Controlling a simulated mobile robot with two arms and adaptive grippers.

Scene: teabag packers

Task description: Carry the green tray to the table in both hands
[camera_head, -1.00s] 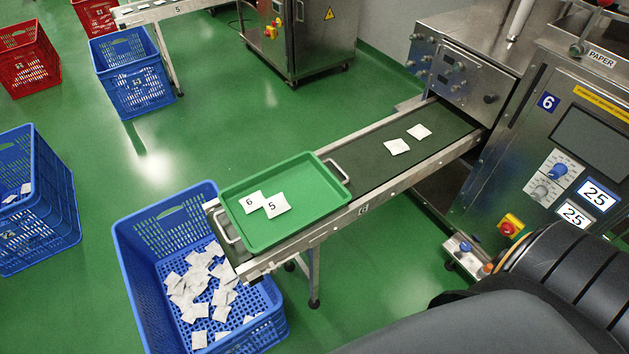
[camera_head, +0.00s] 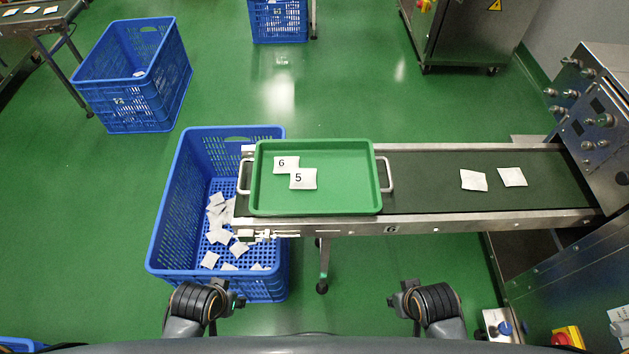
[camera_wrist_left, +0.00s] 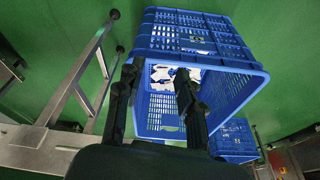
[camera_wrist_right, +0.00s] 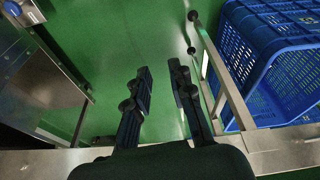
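The green tray (camera_head: 335,196) lies flat on the near left end of the conveyor, with a metal handle on its left (camera_head: 243,178) and right (camera_head: 386,175) side. My left gripper (camera_head: 240,302) is below the tray's left end in the head view, in front of the blue crate. My right gripper (camera_head: 394,300) is below the tray's right end. Both are apart from the tray. In the wrist views the left fingers (camera_wrist_left: 153,80) and right fingers (camera_wrist_right: 161,78) are spread and empty.
A blue crate (camera_head: 178,215) with several teabags stands under the conveyor's left end. Two teabags lie on the conveyor belt (camera_head: 430,190) right of the tray. The machine (camera_head: 575,255) stands at the right. Another blue crate (camera_head: 150,95) is at upper left. No destination table is clearly identifiable.

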